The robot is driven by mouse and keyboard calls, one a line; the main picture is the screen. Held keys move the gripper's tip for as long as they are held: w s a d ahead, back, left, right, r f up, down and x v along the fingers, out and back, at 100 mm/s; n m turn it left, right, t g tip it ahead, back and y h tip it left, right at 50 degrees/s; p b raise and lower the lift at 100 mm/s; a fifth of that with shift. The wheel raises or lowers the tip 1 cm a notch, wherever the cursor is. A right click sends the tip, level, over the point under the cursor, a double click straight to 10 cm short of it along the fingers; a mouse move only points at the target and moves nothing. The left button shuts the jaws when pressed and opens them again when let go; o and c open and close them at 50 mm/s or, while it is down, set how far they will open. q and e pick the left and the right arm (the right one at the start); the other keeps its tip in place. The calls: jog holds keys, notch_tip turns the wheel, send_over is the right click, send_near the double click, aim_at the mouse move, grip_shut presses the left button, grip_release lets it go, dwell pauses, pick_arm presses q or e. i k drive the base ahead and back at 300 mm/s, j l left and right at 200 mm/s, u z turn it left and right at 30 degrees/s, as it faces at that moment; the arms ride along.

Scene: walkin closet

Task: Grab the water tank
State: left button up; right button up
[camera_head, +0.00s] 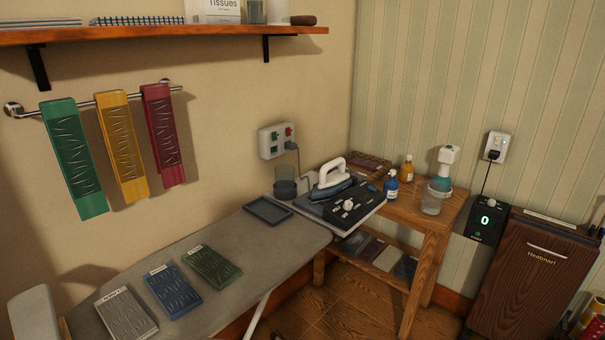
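A steam iron (334,184) with a white handle rests on a dark-topped station (340,210) with a dial. A smoky, translucent container (285,188) stands upright at the station's back left corner, by the wall; it looks like the water tank. I cannot tell whether it is attached to the station. A clear glass jar (432,203) stands on the wooden table (408,212) to the right. Neither of my grippers shows clearly in the head view.
The grey ironing board (270,252) carries an empty dark tray (268,211) and grey, blue and green patterned pieces. Blue (391,186) and orange (407,169) bottles and a white-topped bottle (446,164) stand on the table. A cord runs to the wall socket (277,141).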

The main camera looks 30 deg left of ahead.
aim_at(285, 174)
jog(key=i+u, duration=0.2)
jog(key=i, duration=0.3)
jog(key=i+l+u, duration=0.25)
jog(key=i, duration=0.2)
jog(key=i+l+u, duration=0.2)
jog(key=i, duration=0.3)
